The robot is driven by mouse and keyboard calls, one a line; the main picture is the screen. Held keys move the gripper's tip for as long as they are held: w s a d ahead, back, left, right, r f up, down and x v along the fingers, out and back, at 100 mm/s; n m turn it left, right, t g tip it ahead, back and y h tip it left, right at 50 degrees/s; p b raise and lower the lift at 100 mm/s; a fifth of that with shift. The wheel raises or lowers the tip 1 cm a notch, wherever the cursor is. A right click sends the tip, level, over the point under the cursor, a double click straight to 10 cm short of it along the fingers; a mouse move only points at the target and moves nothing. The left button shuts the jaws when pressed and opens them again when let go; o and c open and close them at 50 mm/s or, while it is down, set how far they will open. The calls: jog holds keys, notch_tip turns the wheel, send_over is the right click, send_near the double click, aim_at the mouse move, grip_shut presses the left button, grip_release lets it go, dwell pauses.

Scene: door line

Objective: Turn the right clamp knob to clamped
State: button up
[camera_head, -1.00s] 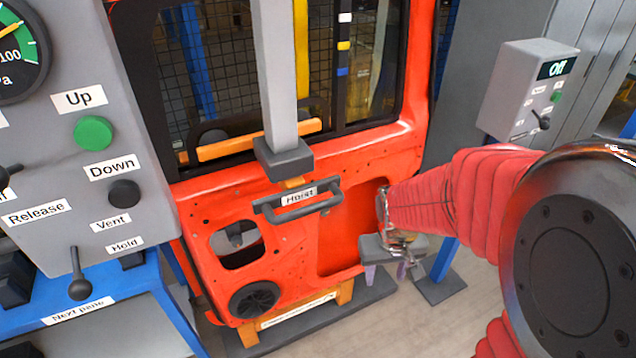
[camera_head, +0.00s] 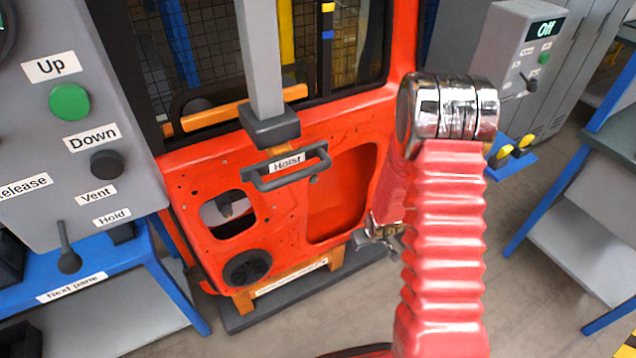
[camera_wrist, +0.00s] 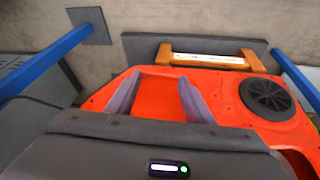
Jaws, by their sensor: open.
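The right clamp knob cannot be made out for certain in either view. The red door panel (camera_head: 345,190) stands upright in front of me, and its lower part with the round black speaker (camera_wrist: 267,95) shows in the wrist view. My gripper (camera_wrist: 158,98) is open and empty, its two purple-grey fingers apart over the red panel. In the head view my metal wrist (camera_head: 383,229) is beside the door's lower right edge. My red arm hides most of the gripper and that edge.
A hoist handle (camera_head: 287,165) hangs before the door. A control panel (camera_head: 75,130) with a lever stands at left. A grey box (camera_head: 517,55) reading "Off" is at right, above yellow-and-black items (camera_head: 514,147) on a blue ledge. The floor right of my arm is clear.

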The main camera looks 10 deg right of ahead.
jog(key=w+a+f+n+t+y, duration=0.1)
jog(key=w+f+t, duration=0.25)
jog(key=f, duration=0.35)
jog(key=n+t+y, duration=0.4)
jog(key=t+y, duration=0.1)
jog(key=t, duration=0.4)
send_near(315, 180)
jog(key=v, duration=0.5)
jog(key=shift+w+f, duration=0.1)
jog(key=shift+f, duration=0.05)
jog(key=shift+w+a, duration=0.1)
jog(key=x, duration=1.3)
jog(key=shift+w+a, duration=0.1)
jog(key=shift+w, duration=0.15)
jog(key=c, duration=1.1)
